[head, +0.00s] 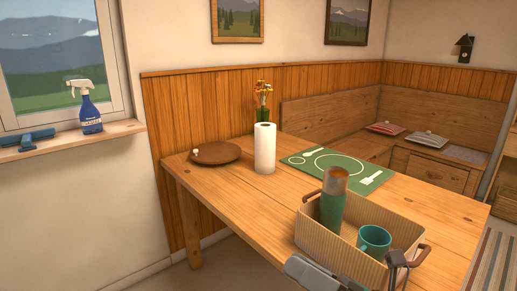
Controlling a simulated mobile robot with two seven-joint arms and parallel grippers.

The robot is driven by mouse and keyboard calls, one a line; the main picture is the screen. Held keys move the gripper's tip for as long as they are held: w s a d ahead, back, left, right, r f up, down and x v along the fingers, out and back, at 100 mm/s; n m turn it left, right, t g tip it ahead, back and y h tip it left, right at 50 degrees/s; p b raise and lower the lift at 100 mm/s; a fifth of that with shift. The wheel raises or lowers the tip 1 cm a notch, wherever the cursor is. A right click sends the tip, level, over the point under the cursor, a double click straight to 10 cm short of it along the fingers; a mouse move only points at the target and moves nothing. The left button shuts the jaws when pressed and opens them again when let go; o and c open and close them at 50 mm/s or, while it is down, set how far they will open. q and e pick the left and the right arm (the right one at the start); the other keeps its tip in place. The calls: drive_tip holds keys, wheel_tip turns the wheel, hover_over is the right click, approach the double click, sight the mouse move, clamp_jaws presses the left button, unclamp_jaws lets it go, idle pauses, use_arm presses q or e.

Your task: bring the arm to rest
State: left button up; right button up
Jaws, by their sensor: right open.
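My right gripper (396,261) shows at the bottom edge, in front of the ribbed beige basket (318,238) on the wooden table. It is open, and I see nothing between its fingers. A grey part of my own body shows to its left, low in the picture. The basket has brown handles and holds a green flask with a copper-coloured top (333,200), upright, and a teal mug (374,241). Whether the gripper touches the basket's near side I cannot tell. My left gripper is not in view.
The wooden table (225,190) bears a brown round board (215,153), a paper towel roll (265,148), a flower vase (262,106) and a green placemat (338,168). Its left front part is clear. A spray bottle (88,110) stands on the windowsill. A bench (330,110) lines the corner.

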drive_tip(key=d+f+m+t+h+p, duration=0.1)
drive_tip(key=d+f+m+t+h, duration=0.25)
drive_tip(key=f+m+h, duration=0.65)
drive_tip(key=d+f+m+t+h+p, duration=0.1)
drive_tip(key=d+f+m+t+h, duration=0.3)
drive_tip(key=m, duration=1.2)
drive_tip(key=s+d+f+m+g+h+p, duration=0.1)
drive_tip(key=s+d+f+m+g+h, duration=0.1)
drive_tip(key=s+f+m+g, duration=0.5)
wheel_tip(320, 180, down, 4)
drive_tip(key=s+d+m, duration=0.1)
drive_tip(key=s+m, duration=0.2)
drive_tip(key=shift+f+m+h, duration=0.2)
drive_tip(key=shift+m+h, duration=0.1)
